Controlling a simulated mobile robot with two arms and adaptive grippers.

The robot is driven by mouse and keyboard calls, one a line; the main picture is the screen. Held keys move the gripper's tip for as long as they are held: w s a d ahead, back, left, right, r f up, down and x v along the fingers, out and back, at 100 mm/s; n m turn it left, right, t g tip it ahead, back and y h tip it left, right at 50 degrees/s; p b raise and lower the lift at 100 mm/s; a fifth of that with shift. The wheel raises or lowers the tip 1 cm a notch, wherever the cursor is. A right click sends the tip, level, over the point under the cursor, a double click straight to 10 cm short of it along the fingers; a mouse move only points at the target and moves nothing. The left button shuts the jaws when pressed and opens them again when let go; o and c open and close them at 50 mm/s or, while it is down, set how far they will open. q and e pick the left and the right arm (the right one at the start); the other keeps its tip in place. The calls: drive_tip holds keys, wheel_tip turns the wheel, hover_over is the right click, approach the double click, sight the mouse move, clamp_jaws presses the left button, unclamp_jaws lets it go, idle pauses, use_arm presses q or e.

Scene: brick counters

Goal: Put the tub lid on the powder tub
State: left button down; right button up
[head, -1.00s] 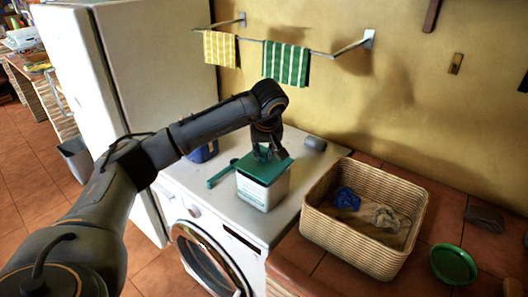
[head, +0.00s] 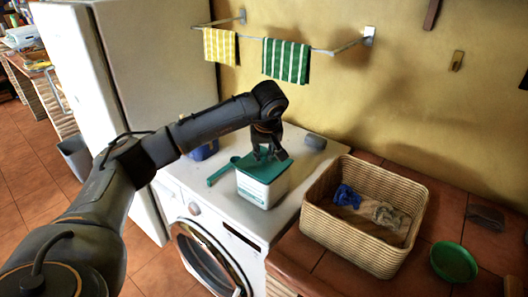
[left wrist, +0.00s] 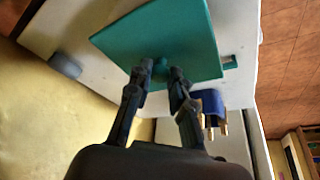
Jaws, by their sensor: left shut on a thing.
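The powder tub (head: 262,190) is a white box with a green band, upright on the washing machine. The square green tub lid (head: 276,169) lies flat over its top, about in line with the rim; I cannot tell if it is fully seated. My left gripper (head: 266,154) comes down from above and is shut on the lid's small knob. In the left wrist view the lid (left wrist: 180,35) fills the space beyond my left gripper (left wrist: 160,74), and the tub is hidden beneath it. My right gripper is not in view.
A green scoop (head: 221,175) lies left of the tub on the washing machine (head: 200,185). A blue object (head: 204,151) and a grey object (head: 315,142) stand behind. A wicker basket (head: 352,243) with cloths and a green bowl (head: 453,262) are on the right counter.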

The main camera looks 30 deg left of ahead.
use_arm(q)
drive_tip(key=shift+f, duration=0.3)
drive_tip(key=c, duration=0.7)
unclamp_jaws()
drive_tip(key=shift+r, duration=0.15)
drive_tip(key=shift+r+p, duration=3.4)
drive_tip(key=shift+r, duration=1.05)
